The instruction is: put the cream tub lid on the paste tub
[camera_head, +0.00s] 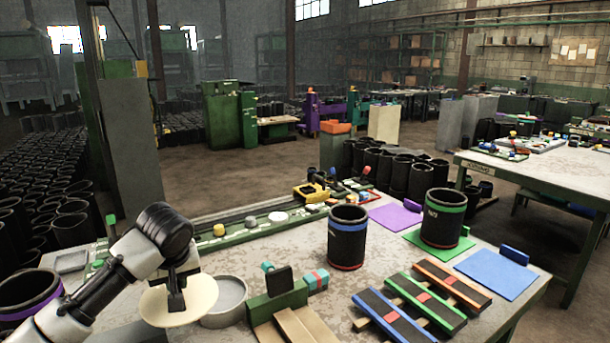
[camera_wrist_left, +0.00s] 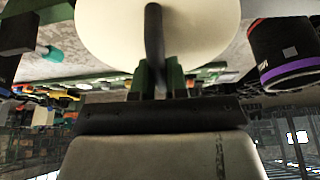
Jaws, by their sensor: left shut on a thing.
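The cream tub lid (camera_head: 200,298) is a flat pale disc held in my left gripper (camera_head: 176,288) at the front left of the table. The lid also fills the top of the left wrist view (camera_wrist_left: 105,28), under the gripper (camera_wrist_left: 158,75). My left gripper is shut on it from above. The paste tub (camera_head: 232,290) is a round, shallow grey tub on the table, just right of the lid. The lid is beside it and hides part of its left side in the head view. The inside of the tub is only partly visible. My right gripper is not in view.
A green fixture (camera_head: 278,298) stands close right of the tub. A black sleeve with a blue band (camera_head: 347,237) and one with a green band (camera_head: 443,217) stand further right. A purple-banded sleeve (camera_head: 28,295) stands at far left. A green rail (camera_head: 240,228) runs behind.

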